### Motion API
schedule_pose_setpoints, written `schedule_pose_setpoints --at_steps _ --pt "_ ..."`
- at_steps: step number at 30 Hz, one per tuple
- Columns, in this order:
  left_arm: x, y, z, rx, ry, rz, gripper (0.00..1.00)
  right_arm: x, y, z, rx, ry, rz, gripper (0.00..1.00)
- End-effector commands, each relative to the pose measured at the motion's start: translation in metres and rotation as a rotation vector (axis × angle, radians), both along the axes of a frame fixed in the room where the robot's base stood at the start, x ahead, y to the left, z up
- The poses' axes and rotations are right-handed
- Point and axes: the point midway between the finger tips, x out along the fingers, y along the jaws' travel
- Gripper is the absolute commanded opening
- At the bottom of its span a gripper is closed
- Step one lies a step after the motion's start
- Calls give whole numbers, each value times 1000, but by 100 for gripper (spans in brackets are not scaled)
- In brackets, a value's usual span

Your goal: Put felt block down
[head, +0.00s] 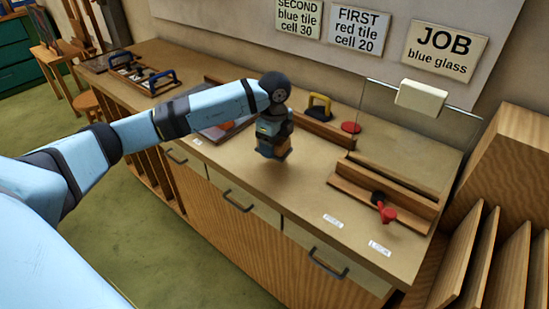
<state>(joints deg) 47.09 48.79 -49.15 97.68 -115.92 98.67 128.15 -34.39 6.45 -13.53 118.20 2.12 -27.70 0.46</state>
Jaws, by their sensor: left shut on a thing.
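My left gripper (273,142) points down over the middle of the workbench and is shut on a small dark block with a brownish edge (275,155), which I take to be the felt block. The gripper's body hides most of it. I cannot tell whether its underside touches the bench top (245,180) or hangs just above it. My right gripper is not in view.
Behind stand a yellow-handled tool (319,106) and a red disc (351,127). A wooden rack (383,195) with a red-handled tool (384,209) is at right. A glass sheet (445,130) stands near a cream block (422,97). Bench front-centre is clear.

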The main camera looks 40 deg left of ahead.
Motion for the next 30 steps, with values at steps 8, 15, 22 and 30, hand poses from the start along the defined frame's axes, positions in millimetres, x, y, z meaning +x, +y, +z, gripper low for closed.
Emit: schedule_pose_setpoints --at_steps 8,15,22,30 --pt "0 0 -23 0 1 -1 41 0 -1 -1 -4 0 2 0" --pt "0 0 -51 0 -1 -1 41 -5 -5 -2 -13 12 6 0" --pt "0 0 -52 0 -1 -1 41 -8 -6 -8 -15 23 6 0" --pt "0 0 -52 0 0 -1 89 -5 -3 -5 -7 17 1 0"
